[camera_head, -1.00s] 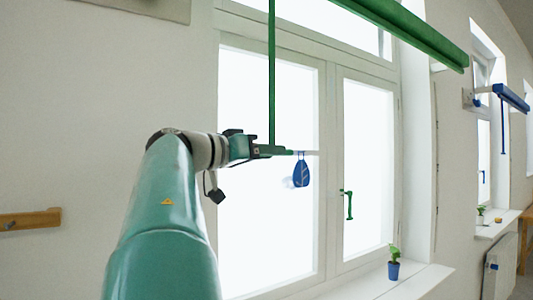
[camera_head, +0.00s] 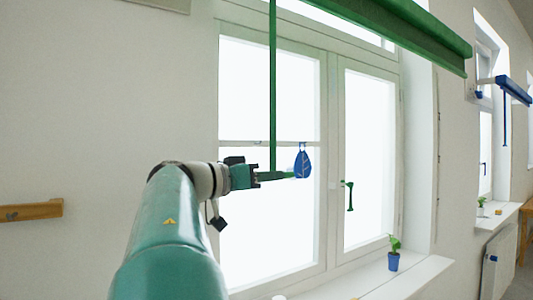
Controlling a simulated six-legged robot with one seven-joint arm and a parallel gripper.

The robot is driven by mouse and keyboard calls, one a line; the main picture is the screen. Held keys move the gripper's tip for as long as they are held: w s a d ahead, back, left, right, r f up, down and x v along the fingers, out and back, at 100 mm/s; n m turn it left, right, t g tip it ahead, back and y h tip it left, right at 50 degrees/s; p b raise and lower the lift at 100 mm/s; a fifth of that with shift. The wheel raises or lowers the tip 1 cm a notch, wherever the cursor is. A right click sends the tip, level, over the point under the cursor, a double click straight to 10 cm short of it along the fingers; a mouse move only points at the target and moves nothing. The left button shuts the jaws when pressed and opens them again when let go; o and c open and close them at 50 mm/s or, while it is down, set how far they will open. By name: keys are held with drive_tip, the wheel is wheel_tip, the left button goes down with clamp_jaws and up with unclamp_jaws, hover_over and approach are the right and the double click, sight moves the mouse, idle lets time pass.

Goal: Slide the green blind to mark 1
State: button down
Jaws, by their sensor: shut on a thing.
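The green blind (camera_head: 400,28) is a long green housing or roll across the top of the window, cut off by the upper picture edge. A thin green rod (camera_head: 272,80) hangs straight down from it. My gripper (camera_head: 280,177) is shut on the rod near its visible lower end, in front of the left window pane. The fingers hide the exact grip. I cannot make out a mark labelled 1.
A green window handle (camera_head: 349,195) is on the right sash. A blue potted plant (camera_head: 393,261) stands on the sill (camera_head: 425,272). A blue blind (camera_head: 513,89) is farther right.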

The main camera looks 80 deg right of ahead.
wheel_tip(320, 180, down, 18)
drive_tip(key=shift+w, duration=0.2)
drive_tip(key=c, duration=1.4)
unclamp_jaws()
drive_tip(key=shift+w, duration=0.1)
drive_tip(key=v, duration=1.3)
drive_tip(key=shift+a, duration=0.3)
drive_tip(key=shift+w+r, duration=0.1)
